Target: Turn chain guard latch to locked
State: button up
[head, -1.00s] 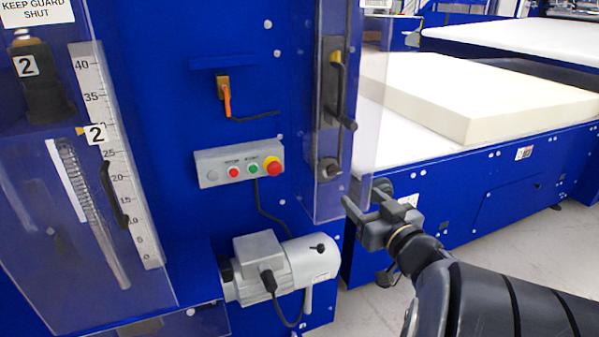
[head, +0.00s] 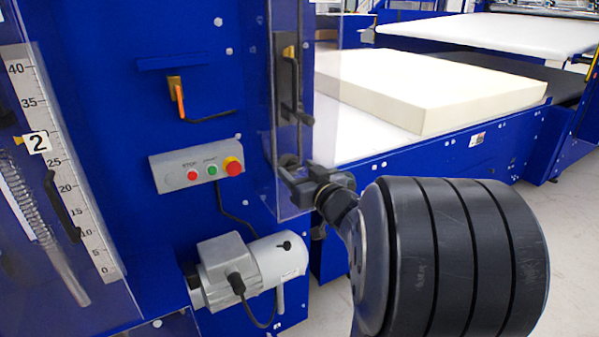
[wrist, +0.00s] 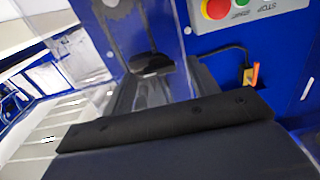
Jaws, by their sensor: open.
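The chain guard (head: 262,120) is a clear panel on the right side of the blue machine in the head view. Behind or on it show a dark strip with a yellow piece (head: 289,52), a black bar-like handle (head: 298,114) and a dark round part partly covered by my gripper. I cannot tell surely which part is the latch. My gripper (head: 298,178) is open, at the guard's lower right; contact is unclear. In the wrist view, the clear guard (wrist: 172,80), a chain with a sprocket and a dark rounded piece (wrist: 151,64) lie beyond my gripper's dark body.
A grey button box (head: 197,163) with a red stop button is left of the guard. An orange-handled switch (head: 178,97) is above it, and a grey motor (head: 255,268) below. A cream foam block (head: 430,95) lies on the white table at right. A scale (head: 60,150) stands at left.

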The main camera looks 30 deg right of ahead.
jog(key=c, duration=1)
jog(key=shift+n, duration=0.4)
jog(key=n+b, duration=0.2)
jog(key=n, duration=0.1)
jog(key=shift+f+n+b, duration=0.1)
jog(key=shift+n+b, duration=0.2)
jog(key=n+b, duration=0.2)
jog(key=n, duration=0.2)
jog(key=shift+a+n, duration=0.1)
jog(key=shift+n, duration=0.2)
jog(key=shift+f+n+b, duration=0.1)
jog(key=shift+n+b, duration=2.45)
jog(key=shift+n, duration=1.85)
